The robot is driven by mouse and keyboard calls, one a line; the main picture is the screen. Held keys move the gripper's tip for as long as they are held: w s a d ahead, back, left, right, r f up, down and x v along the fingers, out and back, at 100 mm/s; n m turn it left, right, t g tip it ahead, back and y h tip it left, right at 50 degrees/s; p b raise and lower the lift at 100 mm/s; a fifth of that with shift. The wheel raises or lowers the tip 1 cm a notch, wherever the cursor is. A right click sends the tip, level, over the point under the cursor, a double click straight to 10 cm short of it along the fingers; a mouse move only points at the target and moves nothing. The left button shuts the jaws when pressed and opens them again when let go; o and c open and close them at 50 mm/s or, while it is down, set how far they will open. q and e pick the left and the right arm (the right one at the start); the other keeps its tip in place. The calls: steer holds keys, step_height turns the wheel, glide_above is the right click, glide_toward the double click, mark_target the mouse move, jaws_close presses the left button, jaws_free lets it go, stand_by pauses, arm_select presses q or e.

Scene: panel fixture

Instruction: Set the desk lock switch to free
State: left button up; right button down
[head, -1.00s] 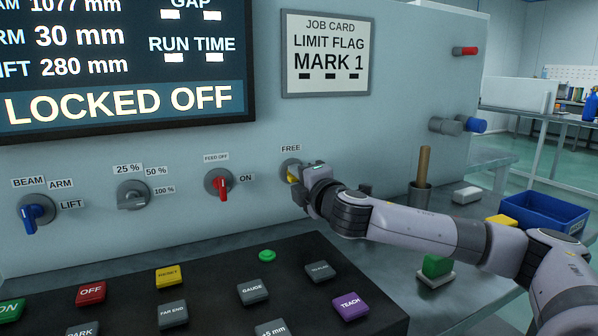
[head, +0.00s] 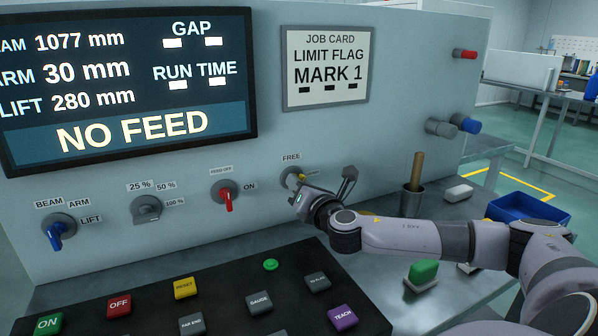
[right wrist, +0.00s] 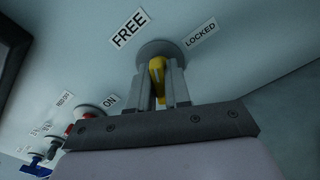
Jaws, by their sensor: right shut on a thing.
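The desk lock switch is a grey round dial (head: 287,180) with a yellow lever (right wrist: 157,72), under the FREE label (head: 291,157) on the panel. My right gripper (head: 303,186) is at the dial, shut on the yellow lever. In the right wrist view its two fingers (right wrist: 160,84) lie on either side of the lever; the FREE label is at upper left and the LOCKED label (right wrist: 201,33) at upper right. The gripper hides part of the lever, so I cannot tell its exact direction. The screen (head: 130,128) reads NO FEED. My left gripper is not in view.
A red feed switch (head: 228,199), a grey speed knob (head: 146,209) and a blue selector (head: 56,233) sit left along the panel. The dark button console (head: 215,290) lies below. A cup with a wooden handle (head: 413,200) and a blue bin (head: 525,211) are at right.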

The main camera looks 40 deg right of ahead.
steer(key=shift+r+n+p, duration=0.15)
steer(key=shift+n+p, duration=0.7)
steer(key=shift+n, duration=0.15)
steer(key=shift+n+p, duration=0.75)
steer(key=shift+n, duration=0.05)
steer(key=shift+n+p, duration=0.85)
steer(key=shift+n, duration=0.05)
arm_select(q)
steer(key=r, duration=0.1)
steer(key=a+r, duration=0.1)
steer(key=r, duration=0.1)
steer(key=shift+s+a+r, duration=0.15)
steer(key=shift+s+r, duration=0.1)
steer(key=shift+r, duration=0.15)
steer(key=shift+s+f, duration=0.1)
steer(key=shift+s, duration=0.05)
arm_select(e)
steer(key=shift+f+n, duration=0.2)
steer(key=shift+n, duration=0.1)
steer(key=c, duration=1.2)
jaws_free()
steer(key=shift+o, duration=0.2)
steer(key=shift+s, duration=0.1)
steer(key=v, duration=0.7)
